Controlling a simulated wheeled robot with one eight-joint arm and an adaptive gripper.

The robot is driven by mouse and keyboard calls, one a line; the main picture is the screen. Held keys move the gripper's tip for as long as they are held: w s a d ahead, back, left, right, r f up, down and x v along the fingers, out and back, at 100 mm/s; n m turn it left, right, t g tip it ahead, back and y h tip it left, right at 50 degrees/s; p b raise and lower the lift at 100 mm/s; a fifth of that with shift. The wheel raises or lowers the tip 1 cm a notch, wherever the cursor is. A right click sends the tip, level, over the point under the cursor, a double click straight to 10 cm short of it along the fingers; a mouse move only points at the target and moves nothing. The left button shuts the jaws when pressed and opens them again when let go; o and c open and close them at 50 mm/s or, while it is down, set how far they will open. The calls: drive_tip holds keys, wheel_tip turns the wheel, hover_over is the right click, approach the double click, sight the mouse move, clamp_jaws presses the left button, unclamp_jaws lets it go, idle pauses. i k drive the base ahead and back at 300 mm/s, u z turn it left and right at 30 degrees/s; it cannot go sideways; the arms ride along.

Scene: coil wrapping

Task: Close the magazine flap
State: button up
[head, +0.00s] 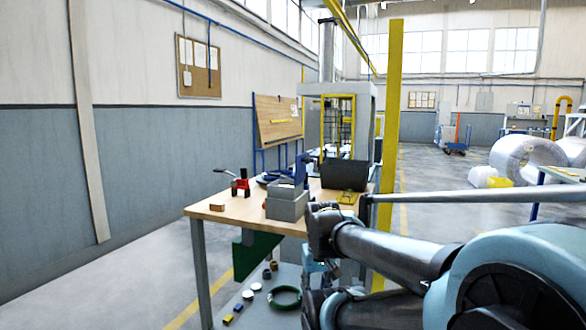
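I cannot make out a magazine or its flap for certain in the head view. A grey open box (287,205) stands on the wooden workbench (222,212), left of my arm. My arm reaches in from the lower right, and its dark links cover the bench's front right corner and part of the space below. My gripper's fingers cannot be made out.
A red clamp-like tool (241,187), a small brown block (217,206) and a dark bin (345,174) are on the bench. A green ring (285,298) lies low beneath it. A yellow post (392,120) rises behind my arm. Floor at left is clear.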

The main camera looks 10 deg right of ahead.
sight(302, 159)
drive_tip(key=i, duration=0.35)
drive_tip(key=z, duration=0.1)
drive_tip(key=k, duration=1.55)
drive_tip(key=u, duration=0.7)
drive_tip(key=i, duration=1)
